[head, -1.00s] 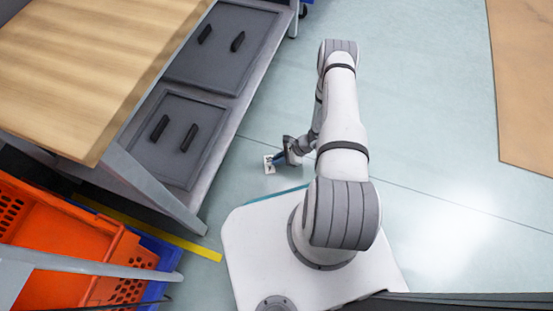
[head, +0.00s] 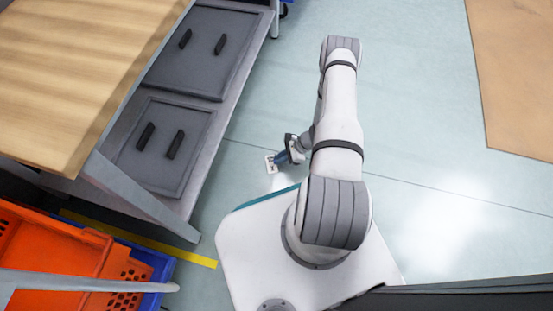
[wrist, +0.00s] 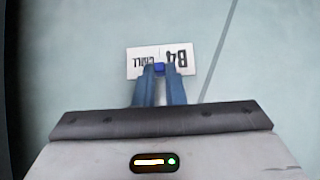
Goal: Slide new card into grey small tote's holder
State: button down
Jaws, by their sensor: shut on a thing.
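A white card (wrist: 145,57) with dark printing, reading upside down in the wrist view, is held between the blue fingertips of my gripper (wrist: 160,72). The gripper is shut on the card's near edge, around its middle. In the head view the card (head: 270,164) shows as a small white patch at the tip of my gripper (head: 280,159), out over the floor beside my base. No grey small tote with a card holder can be made out for certain in these views.
Orange totes (head: 60,255) and a blue one (head: 152,298) are at lower left. Open floor (head: 430,110) lies to the right.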

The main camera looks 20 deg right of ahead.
jog(key=shift+d, duration=0.3)
jog(key=c, duration=1.4)
grip_release()
jog(key=shift+c, duration=0.2)
jog(key=p+v, duration=0.2)
jog(key=v, duration=0.4)
jog(key=shift+d+r+p, duration=0.2)
jog(key=shift+r+p, duration=0.15)
jog(key=shift+p, duration=0.05)
jog(key=shift+s+d+r, duration=0.15)
jog(key=shift+d+r, duration=0.1)
jog(key=shift+d, duration=0.15)
